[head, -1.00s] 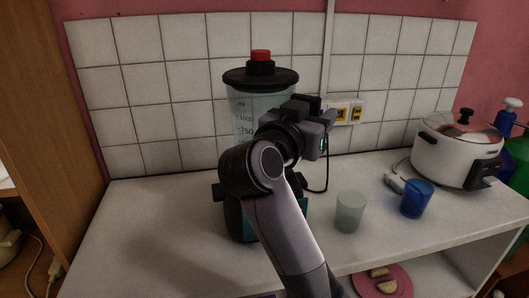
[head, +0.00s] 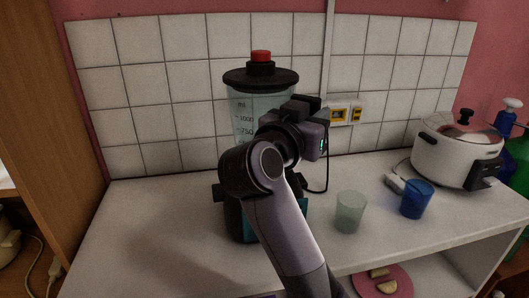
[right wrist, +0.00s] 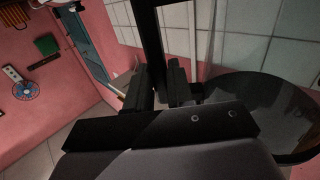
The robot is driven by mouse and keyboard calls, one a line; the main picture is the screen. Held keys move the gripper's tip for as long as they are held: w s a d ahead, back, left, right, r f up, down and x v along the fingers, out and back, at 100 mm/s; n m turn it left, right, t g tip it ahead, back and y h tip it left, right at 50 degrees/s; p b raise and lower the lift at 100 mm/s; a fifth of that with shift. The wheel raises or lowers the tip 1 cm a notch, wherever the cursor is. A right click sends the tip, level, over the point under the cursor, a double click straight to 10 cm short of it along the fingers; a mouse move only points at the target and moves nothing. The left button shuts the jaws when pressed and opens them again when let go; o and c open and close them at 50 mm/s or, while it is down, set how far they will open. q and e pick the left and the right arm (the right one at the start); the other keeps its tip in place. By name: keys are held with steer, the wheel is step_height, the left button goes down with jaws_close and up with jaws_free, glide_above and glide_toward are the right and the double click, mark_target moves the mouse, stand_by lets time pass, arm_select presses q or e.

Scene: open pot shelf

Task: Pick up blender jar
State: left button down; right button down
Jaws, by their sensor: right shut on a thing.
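The blender jar (head: 243,112) is clear with measuring marks, a black lid and a red knob. It stands upright on its teal and black base (head: 235,218) on the counter, against the tiled wall. My right gripper (right wrist: 160,88) is at the right side of the jar, shut on its black handle (right wrist: 152,40). In the head view my right arm and wrist cover the handle and part of the jar and base. The round dark lid (right wrist: 265,112) shows at the right in the right wrist view. My left gripper is not in view.
A pale green cup (head: 349,212) and a blue cup (head: 416,199) stand right of the blender. A white cooker (head: 455,150) is farther right. Wall sockets (head: 345,114) are behind. A pink plate (head: 390,281) lies on the shelf below. The counter's left part is clear.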

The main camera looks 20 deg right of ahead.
stand_by(0.6)
steer(key=shift+r, duration=0.1)
